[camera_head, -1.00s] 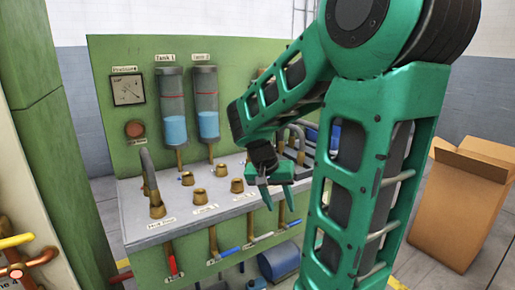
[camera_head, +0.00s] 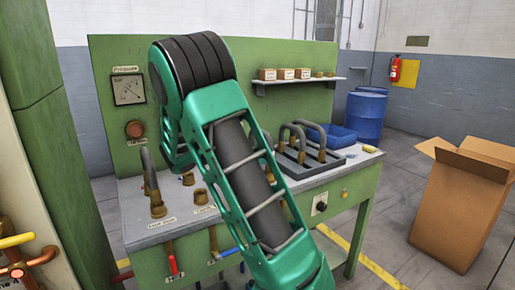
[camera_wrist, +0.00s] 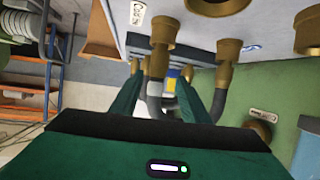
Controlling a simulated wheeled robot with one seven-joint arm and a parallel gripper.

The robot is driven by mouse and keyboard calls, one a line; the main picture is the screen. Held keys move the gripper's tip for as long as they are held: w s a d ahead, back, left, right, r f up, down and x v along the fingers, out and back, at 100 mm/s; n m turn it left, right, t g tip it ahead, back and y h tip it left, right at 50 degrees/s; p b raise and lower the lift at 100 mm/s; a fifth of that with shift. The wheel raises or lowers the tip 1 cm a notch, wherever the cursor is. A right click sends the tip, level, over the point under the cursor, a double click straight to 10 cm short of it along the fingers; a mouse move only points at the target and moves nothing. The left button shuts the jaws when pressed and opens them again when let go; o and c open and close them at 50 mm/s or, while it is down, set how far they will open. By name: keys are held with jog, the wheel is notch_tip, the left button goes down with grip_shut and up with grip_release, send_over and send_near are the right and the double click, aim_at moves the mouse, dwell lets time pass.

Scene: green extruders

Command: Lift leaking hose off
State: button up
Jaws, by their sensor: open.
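A grey U-shaped hose (camera_head: 149,172) with brass ends stands upright at the left end of the green bench's top (camera_head: 150,232) in the head view. In the wrist view a dark curved hose (camera_wrist: 224,100) runs between brass fittings and passes around and behind the fingertips. My gripper (camera_wrist: 163,85) is open, its two green fingers pointing toward this hose. I cannot tell whether they touch it. In the head view my arm hides the gripper and the tanks.
Empty brass fittings (camera_head: 201,197) are near the hose. An open cardboard box (camera_head: 455,215) stands on the floor at right, with free floor between.

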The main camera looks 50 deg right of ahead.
jog(key=x, duration=0.8)
jog(key=shift+s+d+f, duration=0.1)
jog(key=shift+s+d, duration=0.05)
jog(key=shift+d, duration=0.25)
jog(key=shift+c, duration=0.7)
grip_shut()
